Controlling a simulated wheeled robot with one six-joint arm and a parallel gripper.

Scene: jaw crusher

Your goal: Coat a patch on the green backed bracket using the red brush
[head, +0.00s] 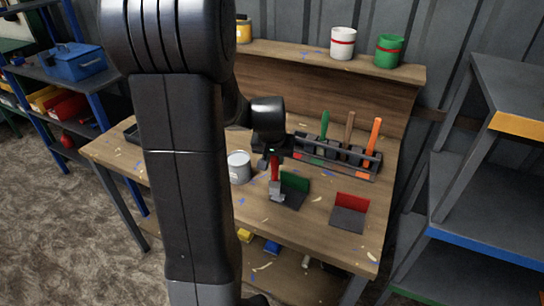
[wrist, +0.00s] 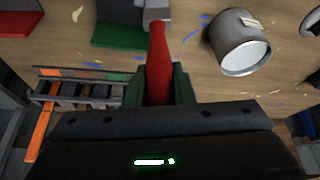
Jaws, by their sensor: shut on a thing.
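My gripper (head: 273,153) is shut on the red brush (head: 275,168), which points down, bristle end low. In the wrist view the brush's red handle (wrist: 159,62) runs up between the fingers (wrist: 158,88) to its grey head at the top edge. The green backed bracket (head: 296,182) stands on the bench with a dark base and green upright plate. It also shows in the wrist view (wrist: 118,36), just left of the brush head. In the head view the brush head overlaps the base's left part; I cannot tell whether they touch.
A grey can (head: 238,168) with pale contents stands left of the brush. A red backed bracket (head: 350,201) lies to the right. Behind is a rack (head: 335,158) with green, brown and orange handled brushes. Cans stand on the shelf (head: 320,55) above.

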